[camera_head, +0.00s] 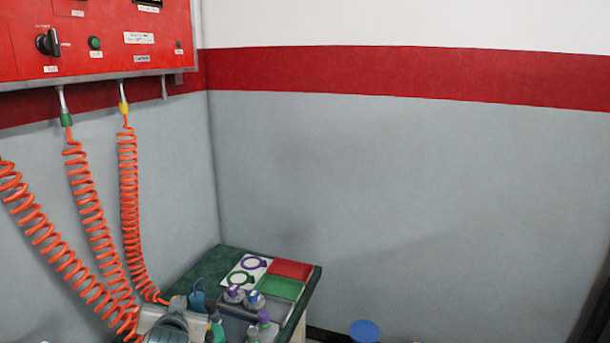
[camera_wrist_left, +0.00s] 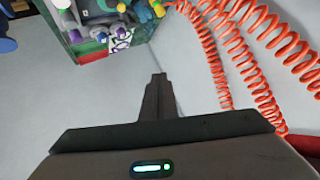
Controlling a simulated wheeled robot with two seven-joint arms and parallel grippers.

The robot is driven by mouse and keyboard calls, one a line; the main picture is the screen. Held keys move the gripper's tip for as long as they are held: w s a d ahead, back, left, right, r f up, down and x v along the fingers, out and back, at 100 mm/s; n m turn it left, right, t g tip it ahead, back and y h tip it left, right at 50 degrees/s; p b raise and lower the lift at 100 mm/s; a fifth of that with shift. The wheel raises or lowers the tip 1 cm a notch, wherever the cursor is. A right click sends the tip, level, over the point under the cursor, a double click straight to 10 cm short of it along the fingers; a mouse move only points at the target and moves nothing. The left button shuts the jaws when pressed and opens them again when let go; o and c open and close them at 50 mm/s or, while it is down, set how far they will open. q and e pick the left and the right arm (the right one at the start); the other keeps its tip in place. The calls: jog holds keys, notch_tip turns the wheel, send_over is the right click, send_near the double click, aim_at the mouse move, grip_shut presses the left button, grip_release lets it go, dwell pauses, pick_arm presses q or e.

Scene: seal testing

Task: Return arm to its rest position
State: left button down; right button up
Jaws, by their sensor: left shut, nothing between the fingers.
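My left gripper (camera_wrist_left: 158,80) shows in the left wrist view, its dark fingers together and empty. It points at the bare grey wall, apart from the orange coiled hoses and the table. I cannot clearly make it out in the head view. My right gripper is in neither view.
A red control panel (camera_head: 100,38) is on the left wall, with orange coiled hoses (camera_head: 129,190) hanging below it. A green table (camera_head: 204,264) at the bottom holds a green-and-red marked board (camera_head: 280,286) and several bottles and fittings. A blue round top (camera_head: 364,331) is right of it. The space before the right wall looks clear.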

pick_arm(q)
jog(key=s+d+f+g+h, duration=0.2)
jog(key=s+f+g, duration=0.1)
jog(key=s+f, duration=0.85)
jog(key=s+d+f+g+h, duration=0.15)
jog(key=s+f, duration=0.25)
jog(key=s, duration=0.7)
jog(key=s+d+f+m+g, duration=0.1)
jog(key=s+d+f+g, duration=0.3)
jog(key=s, duration=0.6)
jog(key=s+a+f+g+h, duration=0.1)
jog(key=s+f, duration=0.4)
jog(key=s, duration=0.6)
jog(key=s+d+f+x, duration=0.1)
jog(key=s+x, duration=0.2)
jog(key=x, duration=1)
jog(key=s+x, duration=0.2)
jog(key=x, duration=1.1)
jog(key=s+f+m, duration=0.1)
jog(key=s+f, duration=1)
jog(key=f, duration=0.6)
jog(key=shift+s+a, duration=0.25)
jog(key=shift+a, duration=0.05)
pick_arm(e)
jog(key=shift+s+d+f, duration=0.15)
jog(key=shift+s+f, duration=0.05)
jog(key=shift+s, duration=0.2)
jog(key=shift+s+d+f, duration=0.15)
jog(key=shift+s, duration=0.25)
